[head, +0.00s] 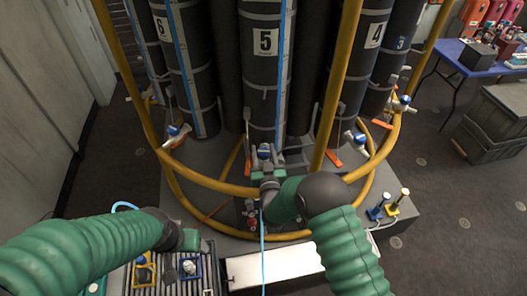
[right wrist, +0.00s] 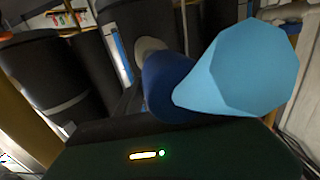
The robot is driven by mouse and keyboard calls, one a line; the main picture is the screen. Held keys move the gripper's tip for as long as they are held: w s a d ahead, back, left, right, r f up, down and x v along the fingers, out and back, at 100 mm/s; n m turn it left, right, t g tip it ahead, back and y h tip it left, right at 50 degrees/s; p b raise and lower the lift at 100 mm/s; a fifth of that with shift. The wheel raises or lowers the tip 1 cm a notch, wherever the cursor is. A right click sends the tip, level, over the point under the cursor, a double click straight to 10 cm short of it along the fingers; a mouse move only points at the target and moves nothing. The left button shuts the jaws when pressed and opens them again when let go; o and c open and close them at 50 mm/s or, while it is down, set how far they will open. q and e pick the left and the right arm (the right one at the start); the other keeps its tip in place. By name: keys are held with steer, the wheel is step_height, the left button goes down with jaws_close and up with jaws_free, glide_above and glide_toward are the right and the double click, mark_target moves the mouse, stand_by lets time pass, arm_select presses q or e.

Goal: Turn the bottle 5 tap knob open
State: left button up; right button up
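Bottle 5 (head: 264,85) is a tall dark cylinder in the middle of the head view, with a white number label. Its tap has a blue knob (head: 264,152) low at the bottle's front. My right gripper (head: 268,173) is right at this tap, on its near side; whether it touches the knob is hidden. In the right wrist view a dark blue part (right wrist: 168,88) and a large light blue faceted end (right wrist: 240,68) fill the near space; the fingers do not show. My left gripper (head: 192,240) is low at left, over a slatted tray; its fingers are unclear.
Yellow hoop rails (head: 330,90) curve around the bottles. Bottle 6 (head: 188,75) and bottle 4 (head: 362,75) stand on either side, with their own blue-knobbed taps. A thin blue line (head: 262,245) hangs below my right gripper. Blue and yellow fittings (head: 393,205) stand at right.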

jaws_close()
steer(key=shift+y, duration=0.3)
steer(key=n+y+b, duration=0.2)
steer(key=shift+f+g+y+b, duration=0.25)
steer(key=shift+g+y+b, duration=0.05)
steer(key=shift+y+b, duration=0.1)
steer(key=n+g+y+b, duration=0.1)
steer(key=y, duration=0.1)
steer(key=n+g+y+b, duration=0.1)
steer(key=n+y+b, duration=0.1)
steer(key=y, duration=0.1)
steer(key=shift+d+n+g+b, duration=0.1)
steer(key=shift+n+g+b, duration=0.2)
steer(key=n+g+y+b, duration=0.3)
steer(key=n+g+y, duration=0.1)
steer(key=g, duration=0.1)
steer(key=shift+r+n+y, duration=0.1)
steer(key=shift+n+y, duration=0.2)
steer(key=shift+y, duration=0.1)
steer(key=shift+r+n+g+y+b, duration=0.1)
steer(key=shift+n+g+y+b, duration=0.35)
steer(key=shift+g, duration=0.45)
steer(key=shift+r+n, duration=0.1)
steer(key=shift+n, duration=0.15)
